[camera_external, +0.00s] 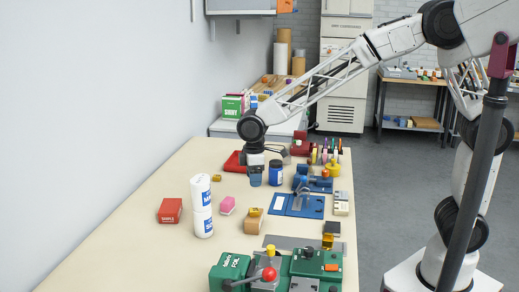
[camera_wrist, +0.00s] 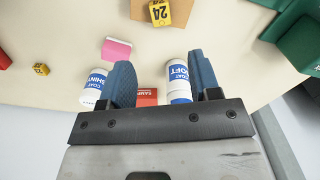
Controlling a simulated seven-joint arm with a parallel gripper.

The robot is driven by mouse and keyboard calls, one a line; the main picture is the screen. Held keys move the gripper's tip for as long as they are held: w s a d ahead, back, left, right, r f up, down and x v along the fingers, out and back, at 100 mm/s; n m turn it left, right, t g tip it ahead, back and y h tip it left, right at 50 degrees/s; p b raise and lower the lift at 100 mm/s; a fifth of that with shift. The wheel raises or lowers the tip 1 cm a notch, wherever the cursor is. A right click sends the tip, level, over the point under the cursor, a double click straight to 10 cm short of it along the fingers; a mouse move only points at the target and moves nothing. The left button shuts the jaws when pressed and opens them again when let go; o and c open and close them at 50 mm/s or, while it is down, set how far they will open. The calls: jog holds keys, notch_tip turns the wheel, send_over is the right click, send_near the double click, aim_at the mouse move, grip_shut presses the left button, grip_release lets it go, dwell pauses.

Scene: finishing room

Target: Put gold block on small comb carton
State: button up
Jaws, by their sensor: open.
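A gold block marked 24 (camera_wrist: 160,12) shows at the top edge of the wrist view, over a tan carton (camera_wrist: 181,17). In the external view the gold block (camera_external: 255,211) appears to sit on top of the tan carton (camera_external: 252,225); no lettering on the carton is readable, so I cannot tell if it is the comb carton. A smaller yellow cube (camera_wrist: 41,69) lies apart on the bench, also in the external view (camera_external: 217,178). My gripper (camera_wrist: 160,80) is open, with nothing between its blue fingers.
Two white bottles (camera_wrist: 95,88) (camera_wrist: 179,82), a pink block (camera_wrist: 117,50) and a red sample box (camera_wrist: 147,97) show near the fingers. A green machine (camera_external: 230,270) stands at the near end. Blue fixtures (camera_external: 295,205) are right of the carton. Bare bench lies front left.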

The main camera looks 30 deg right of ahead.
jog(key=s+d+r+m, duration=0.1)
jog(key=d+r+m, duration=0.15)
jog(key=d, duration=0.75)
jog(key=s+d+r+m+t, duration=0.15)
jog(key=d+r, duration=0.25)
jog(key=d, duration=0.6)
jog(key=d+r+m, duration=0.2)
jog(key=d+r, duration=0.1)
jog(key=d, duration=0.7)
jog(key=s+d+m+t, duration=0.1)
jog(key=s+d+m, duration=0.6)
jog(key=s+d, duration=1)
jog(key=d, duration=0.3)
jog(key=shift+s+d+m, duration=0.25)
jog(key=shift+s+m, duration=0.05)
jog(key=shift+s, duration=0.05)
